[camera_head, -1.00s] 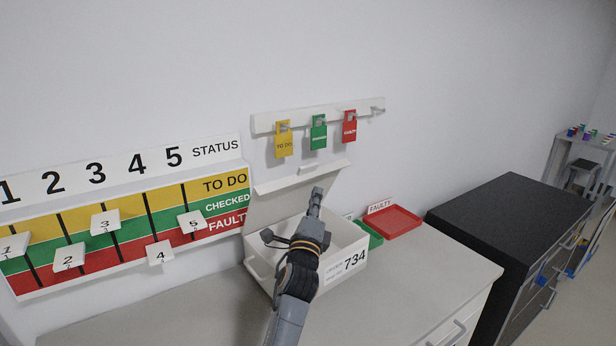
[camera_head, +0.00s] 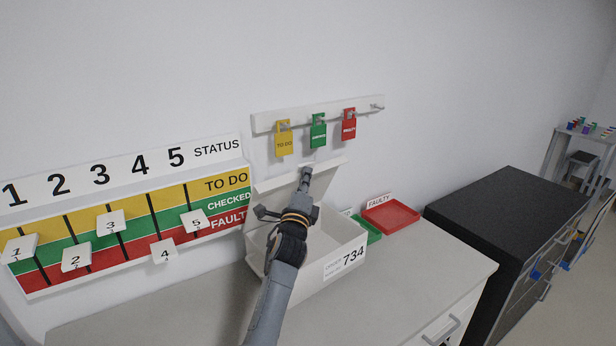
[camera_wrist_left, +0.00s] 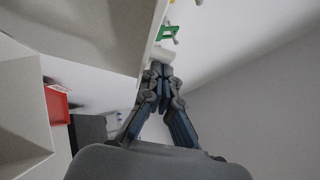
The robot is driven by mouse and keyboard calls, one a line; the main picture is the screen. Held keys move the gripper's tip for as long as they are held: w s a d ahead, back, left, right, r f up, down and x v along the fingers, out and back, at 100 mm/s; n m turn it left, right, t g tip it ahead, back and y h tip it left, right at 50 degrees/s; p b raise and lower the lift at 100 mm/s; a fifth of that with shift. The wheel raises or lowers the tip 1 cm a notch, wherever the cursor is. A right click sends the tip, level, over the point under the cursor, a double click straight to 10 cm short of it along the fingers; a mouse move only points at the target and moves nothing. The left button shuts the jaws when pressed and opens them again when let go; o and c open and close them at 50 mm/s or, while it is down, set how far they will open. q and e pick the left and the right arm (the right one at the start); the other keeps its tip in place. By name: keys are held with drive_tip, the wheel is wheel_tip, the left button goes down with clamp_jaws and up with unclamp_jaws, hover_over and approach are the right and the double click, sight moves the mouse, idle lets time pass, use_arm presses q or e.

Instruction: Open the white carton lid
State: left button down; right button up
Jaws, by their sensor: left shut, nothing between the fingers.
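The white carton (camera_head: 345,262), labelled 734, stands on the counter against the wall. Its lid (camera_head: 325,187) is raised up at the back, close to the wall below the tag rail. My left gripper (camera_head: 306,174) is shut and empty, its tips at the upper part of the raised lid near the tab. Whether they touch the lid I cannot tell. In the left wrist view the closed fingertips (camera_wrist_left: 160,70) lie beside the lid's edge (camera_wrist_left: 148,50), with the open carton (camera_wrist_left: 40,110) at the left. My arm hides part of the carton's inside. My right gripper is out of view.
Yellow, green and red tags (camera_head: 348,126) hang on the wall rail above the lid. A red tray (camera_head: 392,217) and a green tray (camera_head: 372,233) sit right of the carton. A status board (camera_head: 130,225) is on the left wall. The counter front (camera_head: 420,285) is clear.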

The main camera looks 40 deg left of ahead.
sight(296, 171)
use_arm(q)
drive_tip(key=shift+n+g, duration=0.8)
drive_tip(key=shift+n, duration=0.1)
drive_tip(key=a+r+p, duration=0.1)
drive_tip(key=a+p, duration=0.1)
drive_tip(key=w+a+r+p, duration=0.1)
drive_tip(key=a+r+p, duration=0.1)
drive_tip(key=p, duration=0.1)
drive_tip(key=shift+w+r, duration=0.1)
drive_tip(key=shift+n, duration=0.3)
drive_tip(key=a, duration=0.1)
drive_tip(key=w+a, duration=0.1)
drive_tip(key=a+p, duration=0.1)
drive_tip(key=a, duration=0.1)
drive_tip(key=shift+w+r, duration=0.15)
drive_tip(key=shift+r, duration=0.1)
drive_tip(key=shift+d+f, duration=0.1)
